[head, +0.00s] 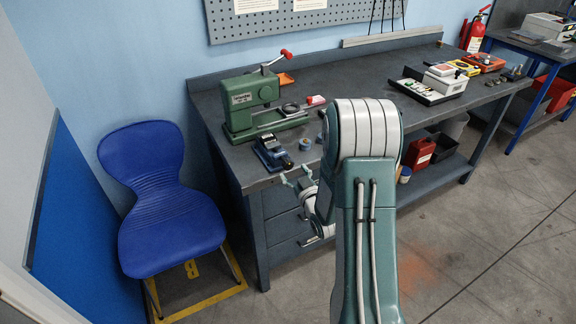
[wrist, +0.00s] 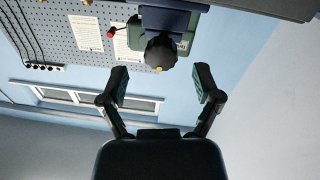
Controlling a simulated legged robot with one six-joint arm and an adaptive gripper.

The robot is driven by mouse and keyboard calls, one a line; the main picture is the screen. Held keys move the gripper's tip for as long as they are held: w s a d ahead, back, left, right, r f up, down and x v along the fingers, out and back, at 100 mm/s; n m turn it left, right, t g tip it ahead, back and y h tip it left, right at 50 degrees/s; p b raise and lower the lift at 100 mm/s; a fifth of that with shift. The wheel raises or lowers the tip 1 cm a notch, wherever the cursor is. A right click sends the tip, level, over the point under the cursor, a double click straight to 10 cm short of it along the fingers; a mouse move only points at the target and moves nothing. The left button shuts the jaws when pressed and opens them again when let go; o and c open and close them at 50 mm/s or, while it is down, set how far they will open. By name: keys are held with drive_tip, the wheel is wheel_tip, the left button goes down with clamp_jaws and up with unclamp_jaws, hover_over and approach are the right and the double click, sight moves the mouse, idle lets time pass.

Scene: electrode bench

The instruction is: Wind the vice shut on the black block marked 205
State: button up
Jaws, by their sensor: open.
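The blue vice (head: 268,150) sits at the front left edge of the bench, in front of the green machine. Its dark round knob (head: 287,163) faces the front edge. In the wrist view the vice (wrist: 172,18) is at the top, with the black knob (wrist: 160,54) pointing at the camera. My gripper (head: 296,177) is just off the bench's front edge, near the knob. In the wrist view my gripper (wrist: 161,84) is open and empty, its fingers apart on either side below the knob, not touching it. I cannot make out the black block marked 205 in either view.
The green machine (head: 248,103) with a red-tipped lever stands behind the vice. Small round parts (head: 305,144) lie right of the vice. A blue chair (head: 168,205) stands left of the bench. Trays and instruments (head: 445,80) occupy the right end; the bench's middle (head: 350,78) is mostly clear.

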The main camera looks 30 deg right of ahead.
sight(289, 167)
drive_tip(key=w, duration=0.4)
drive_tip(key=shift+a, duration=0.1)
clamp_jaws()
